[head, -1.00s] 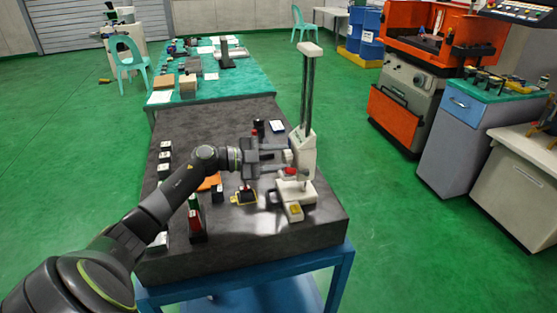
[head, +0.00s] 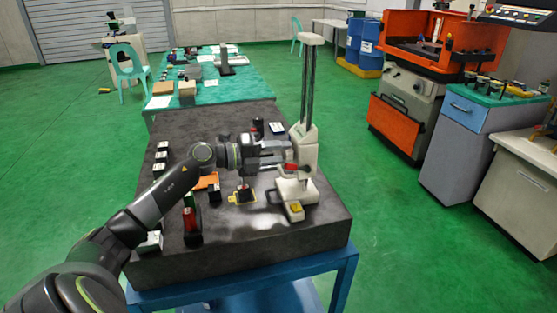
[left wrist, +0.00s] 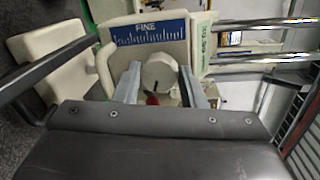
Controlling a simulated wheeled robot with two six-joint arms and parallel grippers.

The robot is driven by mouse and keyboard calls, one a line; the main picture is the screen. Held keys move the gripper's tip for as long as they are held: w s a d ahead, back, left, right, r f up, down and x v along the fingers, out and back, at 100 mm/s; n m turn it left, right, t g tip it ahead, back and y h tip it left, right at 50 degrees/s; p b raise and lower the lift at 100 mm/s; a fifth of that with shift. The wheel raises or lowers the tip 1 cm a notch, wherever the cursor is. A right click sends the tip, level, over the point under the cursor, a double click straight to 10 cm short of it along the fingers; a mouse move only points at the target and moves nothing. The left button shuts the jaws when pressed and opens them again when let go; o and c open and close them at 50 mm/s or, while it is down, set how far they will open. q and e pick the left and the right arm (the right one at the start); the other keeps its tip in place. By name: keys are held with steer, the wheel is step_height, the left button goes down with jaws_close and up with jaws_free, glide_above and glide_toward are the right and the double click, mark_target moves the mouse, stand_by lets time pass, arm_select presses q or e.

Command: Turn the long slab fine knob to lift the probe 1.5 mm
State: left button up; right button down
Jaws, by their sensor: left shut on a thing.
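A cream measuring stand (head: 303,150) with a tall twin-rod column stands upright on the long dark slab (head: 270,240). In the left wrist view, its fine knob (left wrist: 158,72) is a pale round knob with a dark mark, below a blue scale (left wrist: 150,31) labelled FINE. My left gripper (head: 284,155) reaches the stand from the left. In the wrist view the left gripper's fingers (left wrist: 160,88) stand on both sides of the knob, shut on it. A red part (head: 291,167) shows low on the stand; the probe tip cannot be made out. My right gripper is not in view.
A small dark block on a yellow-edged plate (head: 243,196) sits just below my left gripper. A red-and-black item (head: 191,225) stands near my forearm. Several small blocks line the slab's left edge. The slab's front right is clear.

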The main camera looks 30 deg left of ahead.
arm_select(q)
steer(key=m+b, duration=0.4)
steer(key=shift+s+f+m+t+b, duration=0.1)
steer(key=shift+f+m+t+b, duration=0.2)
steer(key=shift+m+t, duration=0.1)
steer(key=shift+m+b, duration=0.75)
steer(key=shift+m, duration=0.05)
steer(key=shift+d+r+m+b, duration=0.1)
steer(key=shift+r+m+b, duration=0.05)
steer(key=shift+m+b, duration=0.2)
steer(key=o, duration=0.7)
steer(key=shift+r, duration=0.1)
